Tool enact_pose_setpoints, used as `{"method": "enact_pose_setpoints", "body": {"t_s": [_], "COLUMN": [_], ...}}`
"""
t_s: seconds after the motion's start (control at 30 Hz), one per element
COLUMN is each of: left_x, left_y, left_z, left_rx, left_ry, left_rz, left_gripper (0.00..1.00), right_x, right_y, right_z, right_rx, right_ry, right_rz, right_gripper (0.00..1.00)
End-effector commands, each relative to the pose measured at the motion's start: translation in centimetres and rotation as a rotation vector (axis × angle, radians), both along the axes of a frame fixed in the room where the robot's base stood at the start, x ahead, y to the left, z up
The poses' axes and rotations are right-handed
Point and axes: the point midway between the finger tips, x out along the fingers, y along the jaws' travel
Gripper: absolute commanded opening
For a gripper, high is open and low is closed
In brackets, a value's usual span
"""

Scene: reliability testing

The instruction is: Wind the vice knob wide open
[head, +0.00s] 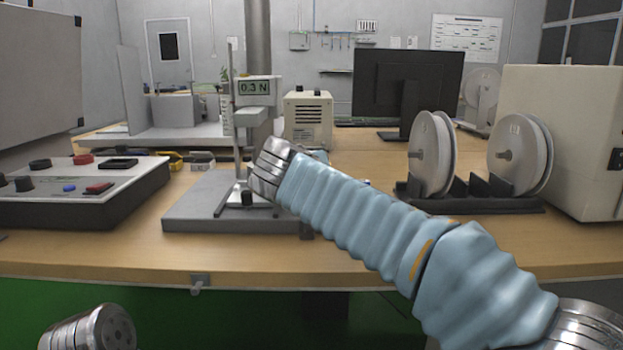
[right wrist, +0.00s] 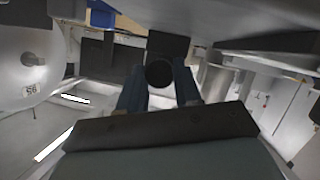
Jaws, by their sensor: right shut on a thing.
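In the right wrist view, the two dark fingers of my right gripper (right wrist: 159,88) are closed on a round black knob (right wrist: 159,73), one finger on each side. A dark block (right wrist: 168,44) shows just behind the knob; it may be part of the vice. In the head view, my blue-sleeved right arm reaches from the lower right to the test stand (head: 185,218), hiding the right gripper, the held knob and most of the vice. A small black knob (head: 248,198) shows low on the stand; I cannot tell whether it is the same one. My left gripper is not in view.
The stand carries a force gauge (head: 254,87) reading 0.3 N. A control box (head: 90,205) stands at left. White reels (head: 432,155) on a black rack and a cream cabinet (head: 560,130) stand at right. A monitor (head: 405,85) is behind. The table's front strip (head: 120,258) is clear.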

Motion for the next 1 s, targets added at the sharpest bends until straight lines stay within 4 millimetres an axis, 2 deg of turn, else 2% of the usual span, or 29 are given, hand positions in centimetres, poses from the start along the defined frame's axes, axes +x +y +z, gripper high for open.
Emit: {"method": "enact_pose_setpoints", "body": {"t_s": [0.2, 0.5, 1.0], "left_x": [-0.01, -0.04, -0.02], "left_y": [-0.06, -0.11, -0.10], "left_z": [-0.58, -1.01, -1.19], "left_rx": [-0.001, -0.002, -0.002], "left_ry": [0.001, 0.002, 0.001], "left_rz": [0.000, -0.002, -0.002], "left_gripper": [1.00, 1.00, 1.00], "right_x": [-0.01, 0.02, 0.00], "right_y": [0.15, 0.21, 0.24], "right_z": [-0.21, -0.28, -0.23], "right_rx": [-0.186, -0.375, -0.467], "right_ry": [0.000, 0.001, 0.001], "right_rz": [-0.001, 0.000, -0.001], "right_gripper": [0.03, 0.03, 0.03]}}
